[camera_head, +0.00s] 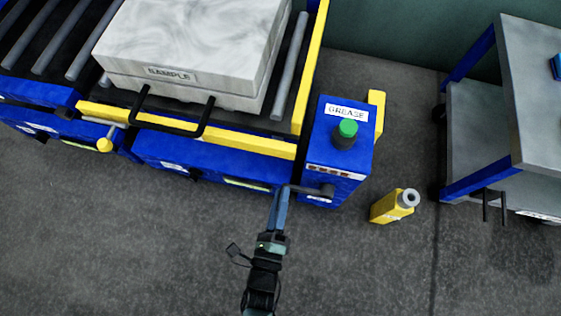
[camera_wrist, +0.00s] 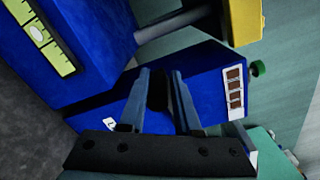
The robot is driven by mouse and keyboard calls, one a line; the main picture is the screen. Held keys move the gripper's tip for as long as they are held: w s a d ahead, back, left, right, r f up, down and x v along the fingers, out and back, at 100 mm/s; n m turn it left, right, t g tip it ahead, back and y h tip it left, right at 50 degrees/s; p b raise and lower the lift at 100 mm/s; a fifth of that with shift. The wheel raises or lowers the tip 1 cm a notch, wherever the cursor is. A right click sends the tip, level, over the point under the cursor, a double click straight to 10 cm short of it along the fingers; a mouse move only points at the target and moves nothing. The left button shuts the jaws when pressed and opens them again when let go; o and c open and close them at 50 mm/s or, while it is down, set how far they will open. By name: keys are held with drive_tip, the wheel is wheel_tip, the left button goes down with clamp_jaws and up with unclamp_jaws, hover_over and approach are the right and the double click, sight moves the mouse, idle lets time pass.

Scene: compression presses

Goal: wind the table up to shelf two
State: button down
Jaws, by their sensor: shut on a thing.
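The blue roller table (camera_head: 215,160) has a yellow front rail and carries a pale block labelled SAMPLE (camera_head: 190,45). A blue box (camera_head: 345,145) labelled GREASE stands at its right end, with a green-topped knob (camera_head: 345,132). A dark crank (camera_head: 312,189) sticks out from the box's lower front. My gripper (camera_head: 283,190) is at the crank's left end, its fingers closed about the handle. In the wrist view, a dark handle (camera_wrist: 157,92) shows between the fingers of my gripper (camera_wrist: 163,80). The crank's hub is hidden there.
A grey cart (camera_head: 530,90) with blue legs stands farther right. A black bar handle (camera_head: 175,121) sticks out at the table front. The floor at lower left is clear.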

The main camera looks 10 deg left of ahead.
drive_tip(key=shift+w+d+r+h, duration=0.15)
drive_tip(key=shift+d+r+h, duration=0.2)
drive_tip(key=shift+d, duration=0.25)
drive_tip(key=c, duration=0.7)
unclamp_jaws()
drive_tip(key=shift+a+f, duration=0.1)
drive_tip(key=shift+w+a, duration=0.1)
drive_tip(key=s+p, duration=0.2)
drive_tip(key=s, duration=1.1)
drive_tip(key=shift+s+f+p, duration=0.15)
drive_tip(key=shift+s+p, duration=0.1)
drive_tip(key=shift+p, duration=0.05)
